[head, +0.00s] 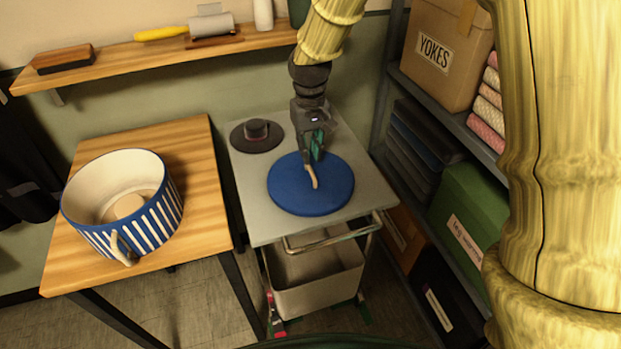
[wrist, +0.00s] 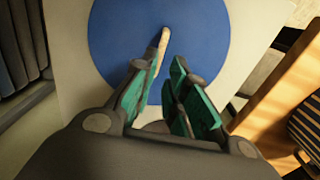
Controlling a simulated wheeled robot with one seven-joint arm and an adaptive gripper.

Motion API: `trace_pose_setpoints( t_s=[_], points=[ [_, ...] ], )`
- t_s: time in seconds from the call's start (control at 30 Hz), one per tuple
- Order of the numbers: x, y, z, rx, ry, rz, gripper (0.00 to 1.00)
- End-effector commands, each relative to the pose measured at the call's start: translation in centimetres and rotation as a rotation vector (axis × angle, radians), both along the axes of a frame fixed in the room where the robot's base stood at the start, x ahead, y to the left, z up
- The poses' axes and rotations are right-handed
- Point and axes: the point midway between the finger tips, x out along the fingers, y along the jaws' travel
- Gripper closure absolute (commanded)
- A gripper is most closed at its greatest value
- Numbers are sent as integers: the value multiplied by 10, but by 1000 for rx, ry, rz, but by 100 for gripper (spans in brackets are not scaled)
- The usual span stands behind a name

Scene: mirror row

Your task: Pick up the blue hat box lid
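The blue hat box lid (head: 335,190) is a flat round disc lying on the grey top of a trolley. A pale strap handle (head: 312,178) stands out at its middle. The lid also shows in the wrist view (wrist: 115,40), with its handle (wrist: 163,42) running down towards the fingers. My gripper (head: 315,158) points down at the far end of the handle. In the wrist view my gripper (wrist: 155,72) has its green-padded fingers apart, one on each side of the handle's near end. Blue lid shows between them. Contact with the handle is unclear.
The trolley top (head: 255,220) also holds a dark hat (head: 257,135) behind the lid. A blue-and-white striped hat box (head: 140,215) stands open on the wooden table (head: 200,190) at left. Shelving with a YOKES box (head: 440,50) and a green box (head: 468,215) stands close at right.

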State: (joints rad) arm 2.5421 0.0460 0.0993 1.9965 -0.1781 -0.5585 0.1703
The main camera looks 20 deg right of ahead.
Motion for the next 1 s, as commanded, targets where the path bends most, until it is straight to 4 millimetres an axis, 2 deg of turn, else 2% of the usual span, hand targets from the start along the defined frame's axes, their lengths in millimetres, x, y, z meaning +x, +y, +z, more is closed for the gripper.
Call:
trace_pose_setpoints(
  t_s=[0.2, 0.47, 0.8, 1.0],
  points=[
    [0, -1, -22, 0, 1, 0, 85],
    [0, -2, -34, 0, 1, -3, 85],
    [0, -3, -71, 0, 0, -2, 85],
    [0, -3, -78, 0, -1, -2, 85]
  ],
)
